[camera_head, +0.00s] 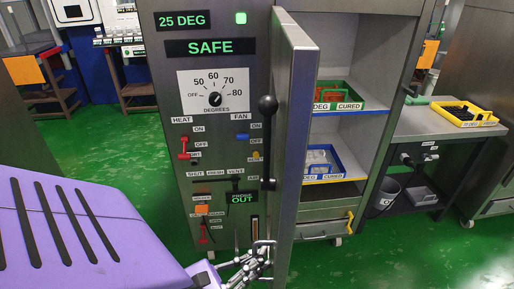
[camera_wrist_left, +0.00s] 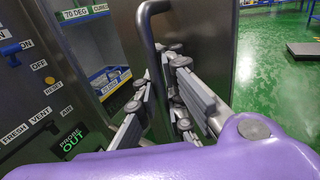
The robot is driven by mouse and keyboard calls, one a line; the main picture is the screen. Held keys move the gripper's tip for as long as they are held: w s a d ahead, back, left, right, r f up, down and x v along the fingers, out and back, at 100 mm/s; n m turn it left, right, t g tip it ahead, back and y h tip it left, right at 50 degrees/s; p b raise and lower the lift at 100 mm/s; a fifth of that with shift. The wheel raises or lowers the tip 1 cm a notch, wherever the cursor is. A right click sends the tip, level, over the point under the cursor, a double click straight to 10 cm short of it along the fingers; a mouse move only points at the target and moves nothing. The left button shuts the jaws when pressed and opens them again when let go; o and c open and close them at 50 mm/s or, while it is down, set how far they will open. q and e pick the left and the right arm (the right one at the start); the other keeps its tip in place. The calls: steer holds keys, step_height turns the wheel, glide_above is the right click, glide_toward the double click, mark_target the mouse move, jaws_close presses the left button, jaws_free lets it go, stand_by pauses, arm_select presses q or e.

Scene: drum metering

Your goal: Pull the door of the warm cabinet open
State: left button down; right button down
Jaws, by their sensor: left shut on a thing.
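The warm cabinet (camera_head: 228,60) has a front panel reading 25 DEG and SAFE. Its door (camera_head: 299,110) stands open, seen nearly edge-on in the head view, with shelves showing to its right. In the left wrist view the door's grey bar handle (camera_wrist_left: 149,45) runs down between my finger pads. My left gripper (camera_head: 260,257) is low beside the door's outer face and is shut on the handle; it also shows in the left wrist view (camera_wrist_left: 160,95). The exact contact is partly hidden by the fingers. My right gripper is in neither view.
A green tray (camera_head: 356,107) and a blue tray (camera_head: 346,175) stand on the cabinet shelves. A side bench (camera_head: 420,124) holds a yellow tray (camera_head: 464,125). Green floor (camera_head: 400,255) lies clear at the lower right.

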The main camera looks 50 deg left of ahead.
arm_select(q)
steer(key=shift+s+d+f, duration=0.15)
steer(key=shift+d, duration=0.05)
steer(key=c, duration=1.8)
jaws_free()
steer(key=shift+s, duration=0.1)
steer(key=shift+c, duration=0.2)
steer(key=s+a, duration=0.2)
steer(key=s, duration=0.9)
steer(key=shift+s, duration=0.3)
